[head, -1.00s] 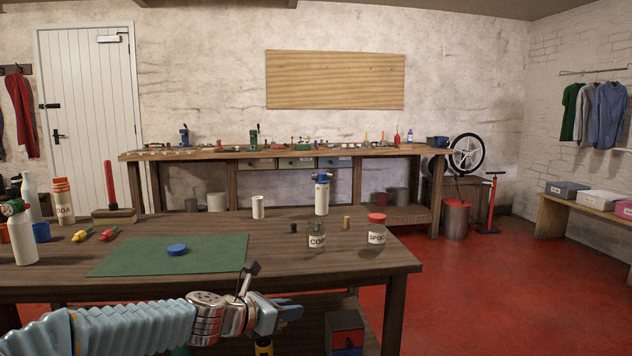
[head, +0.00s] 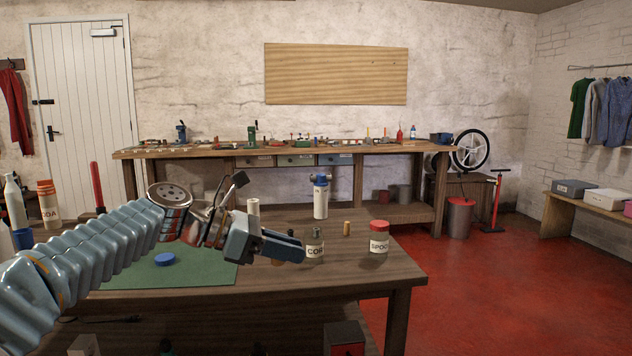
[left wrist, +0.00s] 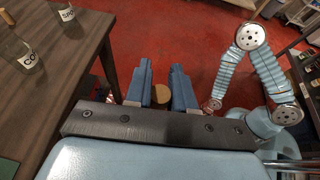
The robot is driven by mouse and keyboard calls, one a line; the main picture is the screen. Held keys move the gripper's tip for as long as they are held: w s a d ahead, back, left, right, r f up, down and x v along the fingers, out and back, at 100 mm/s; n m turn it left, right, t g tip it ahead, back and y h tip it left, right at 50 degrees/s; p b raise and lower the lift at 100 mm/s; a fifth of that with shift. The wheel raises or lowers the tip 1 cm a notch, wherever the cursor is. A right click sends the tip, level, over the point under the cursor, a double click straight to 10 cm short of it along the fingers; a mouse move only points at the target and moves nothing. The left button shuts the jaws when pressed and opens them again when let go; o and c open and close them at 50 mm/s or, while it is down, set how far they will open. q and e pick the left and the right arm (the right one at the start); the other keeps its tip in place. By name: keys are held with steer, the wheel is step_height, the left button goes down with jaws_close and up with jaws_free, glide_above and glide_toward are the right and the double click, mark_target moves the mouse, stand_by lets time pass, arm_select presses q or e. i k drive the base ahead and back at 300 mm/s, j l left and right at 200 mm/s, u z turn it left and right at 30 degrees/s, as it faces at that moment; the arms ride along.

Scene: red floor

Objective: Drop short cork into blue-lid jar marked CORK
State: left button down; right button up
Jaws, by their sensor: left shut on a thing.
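My left gripper (head: 285,245) is raised in front of the table, with its fingertips left of the CORK jar in the head view. In the left wrist view my left gripper (left wrist: 161,88) is shut on a round tan piece, the short cork (left wrist: 161,94), seen end-on between the fingers. The head view does not show this cork clearly. The clear glass jar marked CORK (head: 315,247) stands lidless on the table and also shows in the left wrist view (left wrist: 29,60). The blue lid (head: 165,259) lies on the green mat (head: 205,272). My right gripper is not in view.
A red-lid jar marked SPOO (head: 379,238) stands right of the CORK jar. A taller cork (head: 346,229) stands between and behind them. A dark stopper (head: 290,233) shows just behind my fingertips. A white cylinder (head: 253,206) stands further back. The table's right front is clear.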

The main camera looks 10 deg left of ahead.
mark_target(312, 261)
steer(key=i, duration=1.25)
